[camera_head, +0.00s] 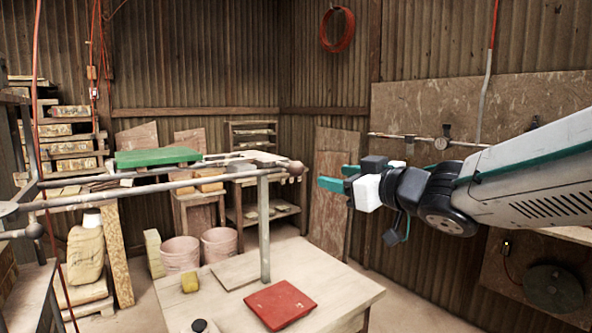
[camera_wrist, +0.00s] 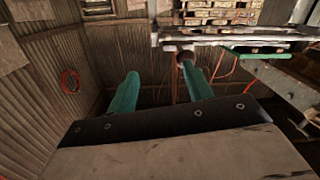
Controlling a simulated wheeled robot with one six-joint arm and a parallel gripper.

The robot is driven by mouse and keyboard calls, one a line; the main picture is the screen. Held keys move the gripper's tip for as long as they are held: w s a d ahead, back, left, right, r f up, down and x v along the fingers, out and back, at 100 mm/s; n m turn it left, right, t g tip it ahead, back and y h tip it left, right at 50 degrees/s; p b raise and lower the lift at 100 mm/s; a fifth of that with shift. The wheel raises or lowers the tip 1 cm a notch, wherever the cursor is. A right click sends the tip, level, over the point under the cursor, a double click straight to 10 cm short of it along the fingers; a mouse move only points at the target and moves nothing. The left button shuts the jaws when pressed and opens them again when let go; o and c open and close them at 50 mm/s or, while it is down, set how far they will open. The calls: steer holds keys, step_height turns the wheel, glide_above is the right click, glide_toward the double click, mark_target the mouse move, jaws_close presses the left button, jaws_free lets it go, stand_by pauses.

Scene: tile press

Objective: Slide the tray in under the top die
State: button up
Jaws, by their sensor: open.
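My gripper (camera_head: 340,178) is at the right of the head view, in the air above and behind the wooden table. Its two teal fingers are apart with nothing between them; they also show in the wrist view (camera_wrist: 161,88). A flat red square piece (camera_head: 281,304) lies on the table, below and left of the gripper, apart from it. A green flat piece (camera_head: 157,157) lies at the back left. I cannot tell which of these is the tray. No top die shows clearly.
A long metal bar (camera_head: 160,187) with ball ends crosses at mid height, with an upright post (camera_head: 264,230) at the table. A yellow block (camera_head: 190,282) and a dark round knob (camera_head: 199,325) are on the wooden table (camera_head: 345,290). Pink buckets (camera_head: 219,243) stand behind.

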mark_target(303, 171)
steer(key=a+y, duration=0.1)
steer(key=a+n+g+y, duration=0.1)
steer(key=a+n, duration=0.1)
steer(key=shift+s+a+r+y, duration=0.2)
steer(key=shift+a+r+y, duration=0.1)
steer(key=shift+a+y, duration=0.1)
steer(key=x, duration=0.7)
steer(key=shift+f, duration=0.1)
steer(key=shift+c, duration=0.3)
jaws_close()
